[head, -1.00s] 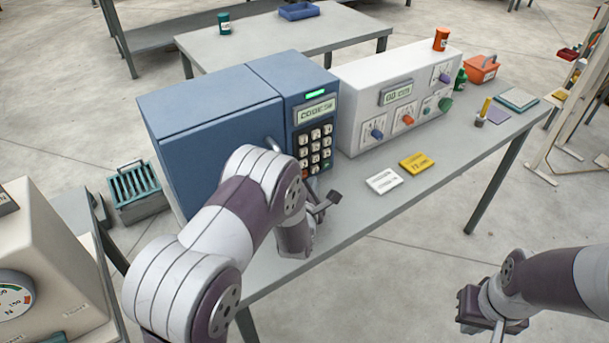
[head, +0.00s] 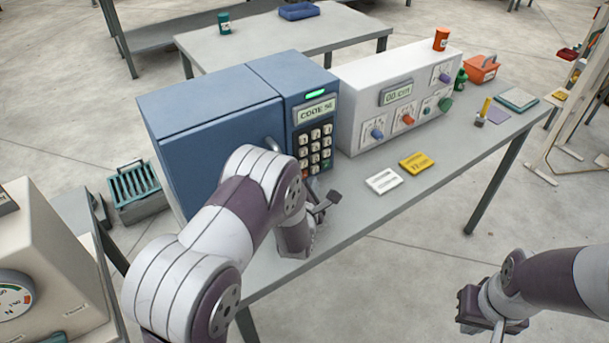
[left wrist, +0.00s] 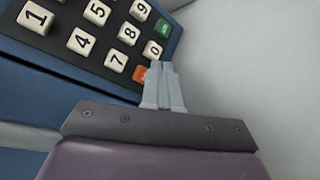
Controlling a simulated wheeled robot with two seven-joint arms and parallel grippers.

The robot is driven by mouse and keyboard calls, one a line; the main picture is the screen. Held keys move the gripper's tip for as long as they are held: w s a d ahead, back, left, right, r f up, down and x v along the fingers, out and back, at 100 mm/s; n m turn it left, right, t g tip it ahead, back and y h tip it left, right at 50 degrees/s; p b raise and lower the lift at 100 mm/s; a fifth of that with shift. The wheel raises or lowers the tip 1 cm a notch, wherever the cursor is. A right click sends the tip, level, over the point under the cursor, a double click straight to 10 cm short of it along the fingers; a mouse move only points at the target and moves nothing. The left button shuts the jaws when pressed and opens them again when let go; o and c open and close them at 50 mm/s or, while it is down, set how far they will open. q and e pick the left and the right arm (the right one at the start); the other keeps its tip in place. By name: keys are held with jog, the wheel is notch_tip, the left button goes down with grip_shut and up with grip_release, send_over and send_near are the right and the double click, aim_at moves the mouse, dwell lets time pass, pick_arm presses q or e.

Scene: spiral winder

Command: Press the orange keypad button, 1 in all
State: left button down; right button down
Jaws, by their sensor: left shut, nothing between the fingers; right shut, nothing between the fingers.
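The orange button (left wrist: 140,73) is at the keypad's bottom corner in the left wrist view, beside the white 0 key (left wrist: 153,50). The keypad (head: 315,147) is on the front of the blue cabinet (head: 210,115), under a small lit display. My left gripper (left wrist: 162,66) is shut and empty. Its fingertips appear just beside the orange button, overlapping its edge and near the 0 key; I cannot tell whether they touch. My right gripper (head: 490,325) is shut and empty, off the table's front edge at lower right.
A white control box (head: 365,120) with knobs stands right of the cabinet. A white card (head: 384,180) and a yellow card (head: 417,162) lie on the grey table before it. A cream gauge box (head: 45,265) stands at lower left.

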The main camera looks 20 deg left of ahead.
pick_arm(q)
jog(key=shift+a, duration=0.1)
jog(key=shift+w+a, duration=0.2)
jog(key=shift+w, duration=0.05)
jog(key=shift+w+a+b, duration=0.25)
jog(key=shift+a+b, duration=0.1)
jog(key=shift+b, duration=0.05)
dwell(0.6)
jog(key=shift+d, duration=0.1)
jog(key=shift+s+d, duration=0.55)
jog(key=shift+s+d, duration=0.75)
jog(key=shift+d, duration=0.25)
jog(key=shift+s+d, duration=0.75)
jog(key=shift+d, duration=0.25)
